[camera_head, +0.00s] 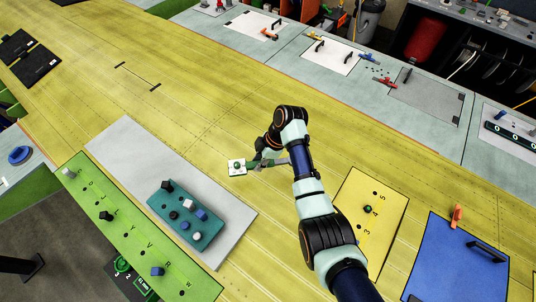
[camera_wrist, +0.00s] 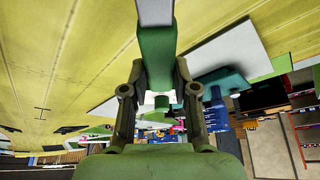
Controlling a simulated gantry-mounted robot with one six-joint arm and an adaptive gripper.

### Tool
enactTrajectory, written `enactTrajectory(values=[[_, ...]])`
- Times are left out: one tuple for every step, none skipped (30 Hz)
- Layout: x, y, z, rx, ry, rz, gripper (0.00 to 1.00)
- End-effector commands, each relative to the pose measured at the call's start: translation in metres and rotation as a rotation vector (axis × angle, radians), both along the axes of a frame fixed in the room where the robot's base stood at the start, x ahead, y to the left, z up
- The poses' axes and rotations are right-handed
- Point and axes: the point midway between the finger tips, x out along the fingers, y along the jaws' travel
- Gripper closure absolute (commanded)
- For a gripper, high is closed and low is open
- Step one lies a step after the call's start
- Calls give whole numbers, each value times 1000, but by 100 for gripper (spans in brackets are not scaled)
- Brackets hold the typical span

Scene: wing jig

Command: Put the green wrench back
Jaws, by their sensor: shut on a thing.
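My gripper (camera_head: 267,159) is over the middle of the yellow wing panel. A small white square piece with a green round mark (camera_head: 237,167) shows just left of the gripper. I cannot tell whether it touches the wrench. The fingertips are partly hidden by my arm in the head view.
A teal block with pegs (camera_head: 200,232) sits on a grey plate (camera_head: 125,142), beside a green lettered board (camera_head: 85,190). A yellow numbered board (camera_head: 388,202) and a blue panel (camera_head: 455,265) lie right. Fixture plates line the back. The wing between is largely clear.

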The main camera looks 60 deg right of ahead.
Motion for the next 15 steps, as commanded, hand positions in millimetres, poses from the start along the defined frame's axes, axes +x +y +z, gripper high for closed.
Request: enactTrajectory(values=[[0, 0, -2, 0, -2, 1, 100], [0, 0, -4, 0, -2, 1, 100], [0, 0, -6, 0, -2, 1, 100], [0, 0, -8, 0, -2, 1, 100], [0, 0, -11, 0, -2, 1, 100], [0, 0, -15, 0, -2, 1, 100], [0, -1, -18, 0, -2, 1, 100], [0, -1, -21, 0, -2, 1, 100], [0, -1, -27, 0, -2, 1, 100], [0, -1, -31, 0, -2, 1, 100], [0, -1, -35, -1, -2, 0, 100], [0, -1, -40, -1, -2, 0, 100], [0, -1, -44, -1, -2, 0, 100], [0, -1, -48, -2, -2, 0, 100], [0, -1, -53, -2, -2, 0, 100]])
